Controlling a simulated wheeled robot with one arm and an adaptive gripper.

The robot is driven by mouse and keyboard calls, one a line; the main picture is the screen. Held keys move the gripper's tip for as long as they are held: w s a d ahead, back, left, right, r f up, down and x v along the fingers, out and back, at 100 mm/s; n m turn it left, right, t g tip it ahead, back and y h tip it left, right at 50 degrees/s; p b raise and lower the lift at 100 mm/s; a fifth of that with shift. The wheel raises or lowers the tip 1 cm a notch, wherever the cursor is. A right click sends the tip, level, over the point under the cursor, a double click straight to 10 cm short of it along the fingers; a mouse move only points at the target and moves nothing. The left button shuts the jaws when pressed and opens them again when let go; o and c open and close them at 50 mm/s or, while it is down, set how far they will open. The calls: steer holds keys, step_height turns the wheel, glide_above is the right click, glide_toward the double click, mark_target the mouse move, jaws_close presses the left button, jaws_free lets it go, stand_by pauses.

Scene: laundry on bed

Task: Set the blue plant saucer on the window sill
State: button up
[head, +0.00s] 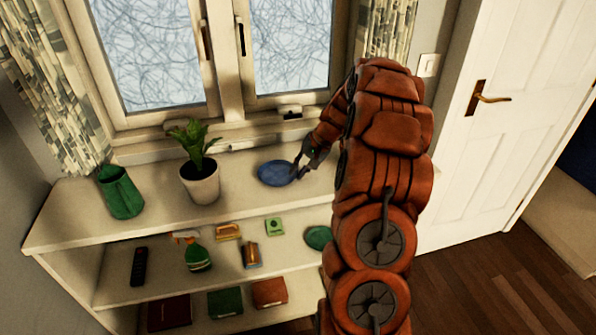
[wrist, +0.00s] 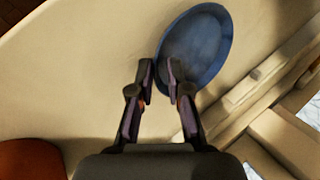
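The blue plant saucer (head: 276,173) is a round, shallow dish over the white top of the shelf unit, right of the potted plant. I cannot tell whether it rests on the top or is slightly raised. My gripper (head: 300,170) is at its right rim. In the wrist view my gripper (wrist: 160,72) has its fingers close together, with the rim of the saucer (wrist: 200,45) between the tips; it appears shut on the rim. The window sill (head: 235,140) is the pale ledge below the window, behind the saucer.
The sill is clear of pots. Window handles (head: 290,112) project above it. Lower shelves hold a spray bottle (head: 195,252), a remote (head: 139,267) and other small items.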

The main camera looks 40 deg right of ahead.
steer(key=b+v, duration=0.2)
steer(key=v, duration=0.9)
steer(key=shift+r, duration=0.25)
steer(key=s+a+n+g, duration=0.15)
steer(key=s+a, duration=0.25)
steer(key=a, duration=0.5)
steer(key=s+a+r+n+g+h, duration=0.1)
steer(key=s+a+n, duration=0.15)
steer(key=a, duration=0.55)
steer(key=s+a+n+g, duration=0.15)
steer(key=s+a, duration=0.25)
steer(key=a, duration=0.5)
steer(key=s+a+f+n+g+h, duration=0.1)
steer(key=s+a+f, duration=0.1)
steer(key=s, duration=0.8)
steer(key=s+a+f+n+g+h, duration=0.1)
steer(key=s+a+f+n+h, duration=0.1)
steer(key=s, duration=0.9)
steer(key=shift+s+a+f, duration=0.3)
steer(key=shift+a+f, duration=0.25)
steer(key=shift+a, duration=0.7)
steer(key=shift+n, duration=0.25)
